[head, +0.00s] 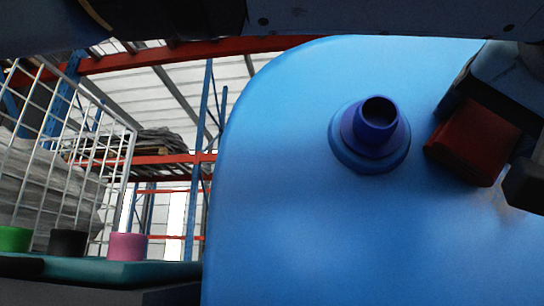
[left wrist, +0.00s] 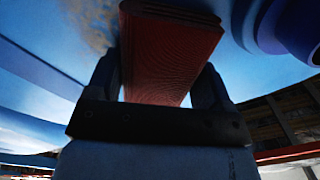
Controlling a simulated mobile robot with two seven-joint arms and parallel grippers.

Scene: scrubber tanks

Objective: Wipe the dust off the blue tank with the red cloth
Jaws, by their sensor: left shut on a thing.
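The blue tank (head: 290,190) fills the middle and right of the head view, with a darker blue round neck (head: 375,130) standing out from its face. My left gripper (head: 478,142) is at the right of the head view, shut on the red cloth (head: 474,150), a folded block just right of the neck. In the left wrist view the cloth (left wrist: 170,55) sits between both fingers, its far end close to the tank; I cannot tell whether it touches. A brownish dust patch (left wrist: 93,22) shows on the tank beside the cloth. My right gripper is not in view.
At lower left, a green cup (head: 14,239), a black cup (head: 68,243) and a pink cup (head: 127,247) stand on a teal surface (head: 90,270). Behind are a white wire cage (head: 110,140) and racking with red beams (head: 175,159). The neck juts out close to the cloth.

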